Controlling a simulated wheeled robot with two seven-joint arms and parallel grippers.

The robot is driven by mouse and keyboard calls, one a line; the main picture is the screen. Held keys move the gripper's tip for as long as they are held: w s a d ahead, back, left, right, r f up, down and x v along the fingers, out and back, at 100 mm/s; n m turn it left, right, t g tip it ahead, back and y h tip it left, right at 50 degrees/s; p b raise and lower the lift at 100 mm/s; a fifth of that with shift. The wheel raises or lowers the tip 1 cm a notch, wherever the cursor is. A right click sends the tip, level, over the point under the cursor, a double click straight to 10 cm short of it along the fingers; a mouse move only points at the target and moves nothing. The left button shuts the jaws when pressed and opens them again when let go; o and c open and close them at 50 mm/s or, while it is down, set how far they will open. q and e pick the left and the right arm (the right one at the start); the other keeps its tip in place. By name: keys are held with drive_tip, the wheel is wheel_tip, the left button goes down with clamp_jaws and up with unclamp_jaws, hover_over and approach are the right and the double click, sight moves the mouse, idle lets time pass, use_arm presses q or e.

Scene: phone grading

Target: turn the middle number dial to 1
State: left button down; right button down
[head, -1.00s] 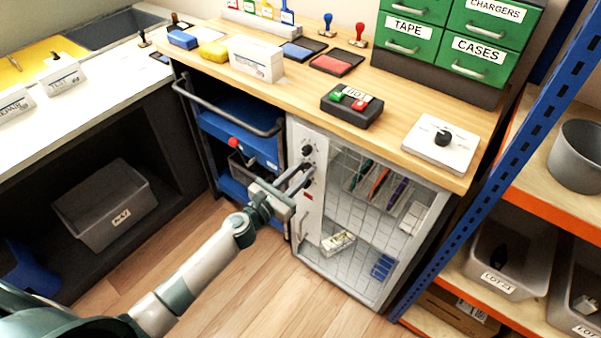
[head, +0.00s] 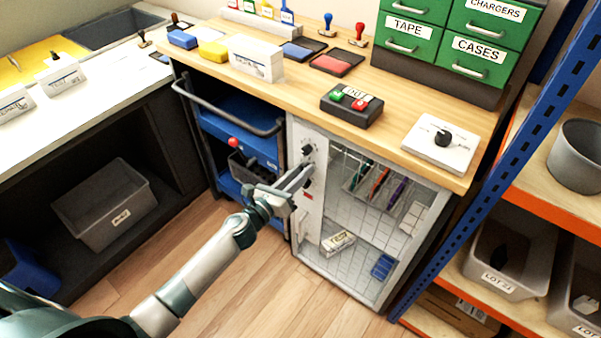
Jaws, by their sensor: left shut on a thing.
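A white panel (head: 305,222) at the left of the mesh-front cabinet carries dark round dials in a column. The upper dial (head: 307,149) shows clear above my gripper. My left gripper (head: 306,172) reaches in from the left and is shut on the middle dial, which its fingers mostly hide. The number that the middle dial points to cannot be read. A small red mark (head: 308,197) shows on the panel below the fingers. My right gripper is not in view.
The cabinet's mesh front (head: 350,215) stands right of the panel, with pens and a small box behind it. A blue cart (head: 235,130) with a rail stands close on the left. The wooden worktop (head: 390,130) overhangs above. The floor in front is clear.

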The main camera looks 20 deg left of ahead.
use_arm(q)
drive_tip(key=n+p, duration=0.4)
drive_tip(key=n, duration=1.5)
drive_tip(key=shift+y, duration=0.3)
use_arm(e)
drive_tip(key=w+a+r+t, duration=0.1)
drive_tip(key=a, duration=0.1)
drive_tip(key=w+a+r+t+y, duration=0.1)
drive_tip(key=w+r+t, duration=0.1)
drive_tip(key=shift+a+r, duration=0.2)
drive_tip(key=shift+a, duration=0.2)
use_arm(q)
drive_tip(key=shift+f+n, duration=0.1)
drive_tip(key=shift+n, duration=0.2)
drive_tip(key=c, duration=1.6)
unclamp_jaws()
drive_tip(key=shift+o, duration=0.2)
drive_tip(key=shift+s, duration=0.15)
